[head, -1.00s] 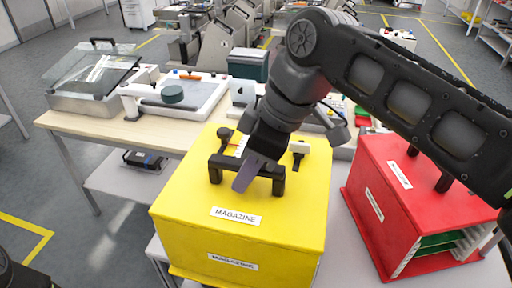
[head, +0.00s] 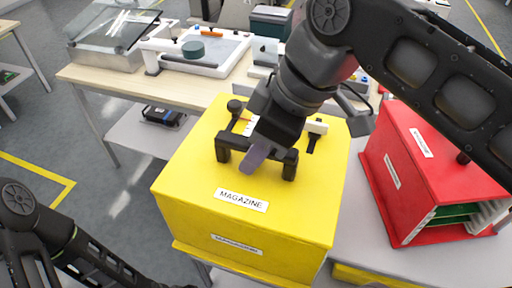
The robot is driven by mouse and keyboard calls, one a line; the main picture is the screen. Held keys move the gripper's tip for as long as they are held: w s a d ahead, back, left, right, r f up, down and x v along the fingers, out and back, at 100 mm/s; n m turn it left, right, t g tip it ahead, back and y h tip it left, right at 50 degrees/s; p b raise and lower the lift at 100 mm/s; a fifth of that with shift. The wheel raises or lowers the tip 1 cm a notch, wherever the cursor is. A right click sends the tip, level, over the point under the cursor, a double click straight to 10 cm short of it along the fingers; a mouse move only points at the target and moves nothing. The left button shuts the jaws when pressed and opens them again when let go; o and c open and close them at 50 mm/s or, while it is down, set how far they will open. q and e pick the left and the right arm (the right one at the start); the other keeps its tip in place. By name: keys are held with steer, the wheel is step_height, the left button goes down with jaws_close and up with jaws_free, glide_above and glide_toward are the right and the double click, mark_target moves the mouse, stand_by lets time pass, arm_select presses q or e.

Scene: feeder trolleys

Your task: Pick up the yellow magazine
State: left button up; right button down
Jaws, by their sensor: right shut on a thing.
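The yellow magazine (head: 225,215) is a large box in the middle of the head view, with a white label reading MAGAZINE on its top. A black handle (head: 222,149) stands on its top. My right gripper (head: 256,157) comes down from the upper right and is shut on this handle, near its middle. The gripper body hides part of the handle and the box top behind it. My left arm shows at the lower left; its gripper is not visible.
A red magazine (head: 405,185) with a black handle stands to the right on a grey surface (head: 355,240). A wooden-topped table (head: 120,85) with trays and a tablet is behind. Another yellow box edge (head: 365,277) shows low down. Open floor lies to the left.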

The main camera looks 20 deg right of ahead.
arm_select(q)
steer(key=shift+r, duration=0.15)
arm_select(e)
steer(key=shift+r, duration=0.25)
